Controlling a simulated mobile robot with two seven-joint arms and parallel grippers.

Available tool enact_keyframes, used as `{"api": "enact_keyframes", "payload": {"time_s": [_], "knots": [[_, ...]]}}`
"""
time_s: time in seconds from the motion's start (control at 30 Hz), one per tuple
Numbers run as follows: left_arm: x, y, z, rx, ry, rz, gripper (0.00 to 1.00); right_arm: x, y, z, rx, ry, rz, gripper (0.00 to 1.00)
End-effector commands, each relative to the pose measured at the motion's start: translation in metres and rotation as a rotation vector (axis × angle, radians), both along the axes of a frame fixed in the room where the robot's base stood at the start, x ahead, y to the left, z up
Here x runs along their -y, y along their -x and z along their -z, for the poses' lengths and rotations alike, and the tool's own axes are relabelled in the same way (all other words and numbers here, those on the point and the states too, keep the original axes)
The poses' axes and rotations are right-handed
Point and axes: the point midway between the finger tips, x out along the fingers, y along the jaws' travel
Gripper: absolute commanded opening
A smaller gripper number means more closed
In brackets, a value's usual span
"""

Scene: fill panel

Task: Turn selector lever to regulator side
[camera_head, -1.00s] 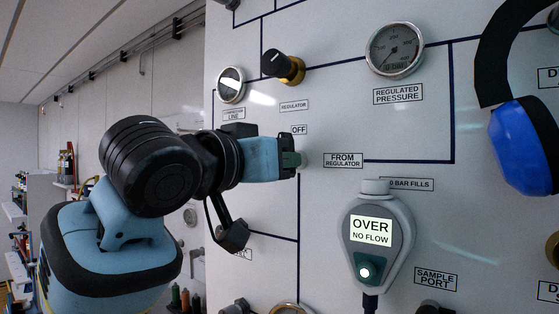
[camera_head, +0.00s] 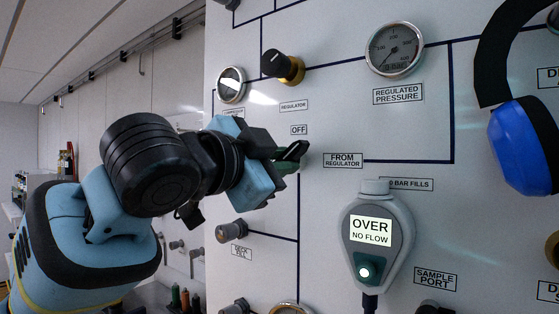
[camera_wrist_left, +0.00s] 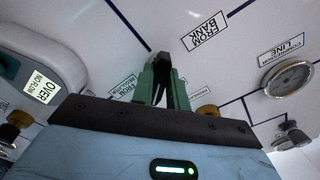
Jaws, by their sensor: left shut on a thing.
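The selector lever (camera_head: 299,148) is a black handle on the panel, between the OFF label (camera_head: 299,130) and the FROM REGULATOR label (camera_head: 343,160). My left gripper (camera_head: 289,160) is shut on it and tilted, hiding much of the lever. In the left wrist view, the dark lever (camera_wrist_left: 161,60) sits between the green fingers of the left gripper (camera_wrist_left: 160,85). The FROM BANK label (camera_wrist_left: 206,38) shows there beyond the fingers. My right gripper is not in view.
A black regulator knob (camera_head: 282,66) and a regulated pressure gauge (camera_head: 394,49) are above. A grey handheld device (camera_head: 377,240) reading "OVER NO FLOW" hangs below right. Blue ear defenders (camera_head: 524,145) hang at the right. A deck fill knob (camera_head: 231,231) is below the gripper.

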Motion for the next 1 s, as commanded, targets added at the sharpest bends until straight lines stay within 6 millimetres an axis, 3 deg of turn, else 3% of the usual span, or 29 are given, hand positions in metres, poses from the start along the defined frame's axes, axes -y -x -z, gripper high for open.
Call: {"api": "enact_keyframes", "payload": {"time_s": [0.5, 1.0], "knots": [[-0.0001, -0.0008, 0.0019, 0.269, -0.380, -0.001, 0.00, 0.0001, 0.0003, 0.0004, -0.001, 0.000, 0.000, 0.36], [0.0000, -0.0009, 0.0020, 0.402, -0.562, 0.000, 0.00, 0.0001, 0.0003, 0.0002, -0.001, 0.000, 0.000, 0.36]]}}
